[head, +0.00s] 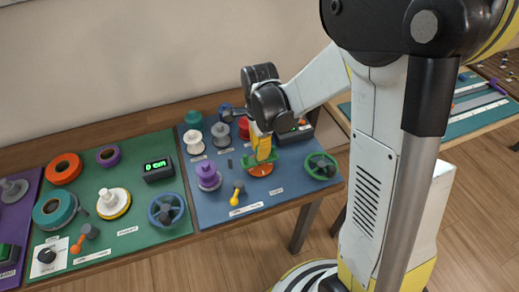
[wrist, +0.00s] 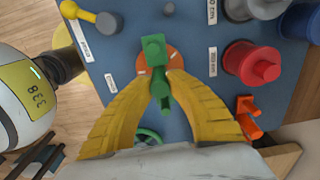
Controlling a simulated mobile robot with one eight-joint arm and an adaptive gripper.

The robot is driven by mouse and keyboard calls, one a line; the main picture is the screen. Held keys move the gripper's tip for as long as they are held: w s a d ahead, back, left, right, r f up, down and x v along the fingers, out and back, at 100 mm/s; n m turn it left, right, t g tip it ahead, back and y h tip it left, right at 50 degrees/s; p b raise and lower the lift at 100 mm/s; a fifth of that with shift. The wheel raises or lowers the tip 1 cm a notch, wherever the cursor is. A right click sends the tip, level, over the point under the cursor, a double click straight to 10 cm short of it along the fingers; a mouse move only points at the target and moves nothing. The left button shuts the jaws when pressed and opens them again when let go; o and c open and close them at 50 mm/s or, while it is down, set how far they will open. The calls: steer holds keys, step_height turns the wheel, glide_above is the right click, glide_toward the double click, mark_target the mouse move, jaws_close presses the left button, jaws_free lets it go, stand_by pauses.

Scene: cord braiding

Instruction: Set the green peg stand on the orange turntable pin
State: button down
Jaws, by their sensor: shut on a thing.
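The green peg stand (wrist: 154,50) is between the yellow fingers of my gripper (wrist: 160,79) in the wrist view. My gripper is shut on it. In the head view my gripper (head: 262,150) reaches down to the blue mat, with green parts of the stand (head: 250,164) showing beside the fingers. The orange turntable (head: 262,171) is directly below; its disc also shows around the stand in the wrist view (wrist: 174,56). The stand and fingers cover the turntable's pin. I cannot tell whether the stand touches the pin or hovers above it.
On the blue mat (head: 285,197), a purple spool (head: 208,178) stands left of the turntable and a green handwheel (head: 320,166) right. A yellow-knobbed lever (head: 237,192) lies in front. White (head: 194,142) and grey (head: 221,136) spools stand behind. A green mat (head: 140,238) with more parts lies left.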

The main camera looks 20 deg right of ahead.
steer(key=shift+f, duration=0.1)
stand_by(0.3)
steer(key=shift+f+b, duration=0.65)
steer(key=c, duration=1.3)
jaws_free()
steer(key=shift+r+p, duration=3)
steer(key=shift+r, duration=1.05)
